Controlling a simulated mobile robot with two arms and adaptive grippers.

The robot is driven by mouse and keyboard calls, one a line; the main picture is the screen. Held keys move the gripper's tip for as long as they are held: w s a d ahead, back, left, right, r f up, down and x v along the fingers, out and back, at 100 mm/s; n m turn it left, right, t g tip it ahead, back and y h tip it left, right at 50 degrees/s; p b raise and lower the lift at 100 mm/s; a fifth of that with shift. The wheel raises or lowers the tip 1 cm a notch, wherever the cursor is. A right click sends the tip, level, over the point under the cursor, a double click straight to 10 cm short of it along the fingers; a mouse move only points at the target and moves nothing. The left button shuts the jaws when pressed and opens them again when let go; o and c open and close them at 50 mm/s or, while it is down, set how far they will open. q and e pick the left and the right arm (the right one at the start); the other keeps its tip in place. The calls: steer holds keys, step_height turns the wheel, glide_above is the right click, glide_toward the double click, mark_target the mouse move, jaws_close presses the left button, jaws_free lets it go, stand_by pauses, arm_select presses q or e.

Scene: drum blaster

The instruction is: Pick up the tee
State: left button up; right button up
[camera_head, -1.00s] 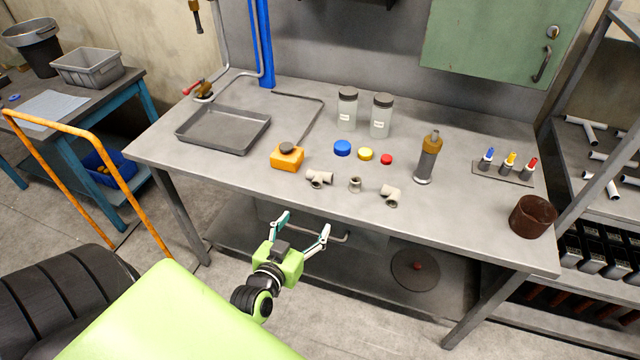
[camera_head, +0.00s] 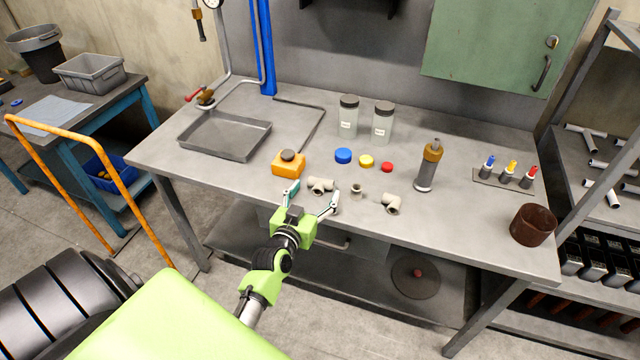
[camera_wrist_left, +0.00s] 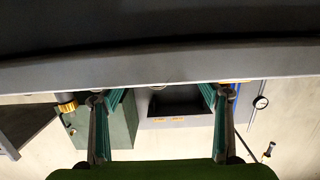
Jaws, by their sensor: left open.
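The tee (camera_head: 322,184), a small beige pipe fitting, lies on the grey workbench near its front edge. My left gripper (camera_head: 312,195) is open, just in front of the tee at the bench's front edge, its fingertips spread to either side of it. I cannot tell whether a finger touches anything. In the left wrist view the open fingers (camera_wrist_left: 154,96) show with nothing visible between them, and the tee cannot be made out. My right gripper is not in view.
A short coupling (camera_head: 357,191) and an elbow fitting (camera_head: 391,204) lie right of the tee. An orange block-shaped container (camera_head: 289,165) stands left of it. Blue (camera_head: 343,155), yellow (camera_head: 366,160) and red (camera_head: 387,167) caps lie behind.

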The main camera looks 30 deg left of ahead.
mark_target(316, 190)
arm_select(q)
steer(key=x, duration=0.3)
steer(key=shift+w+r, duration=0.15)
steer(key=shift+w, duration=0.2)
steer(key=shift+s, duration=0.1)
steer(key=c, duration=1.4)
steer(key=shift+c, duration=0.2)
steer(key=shift+r, duration=0.2)
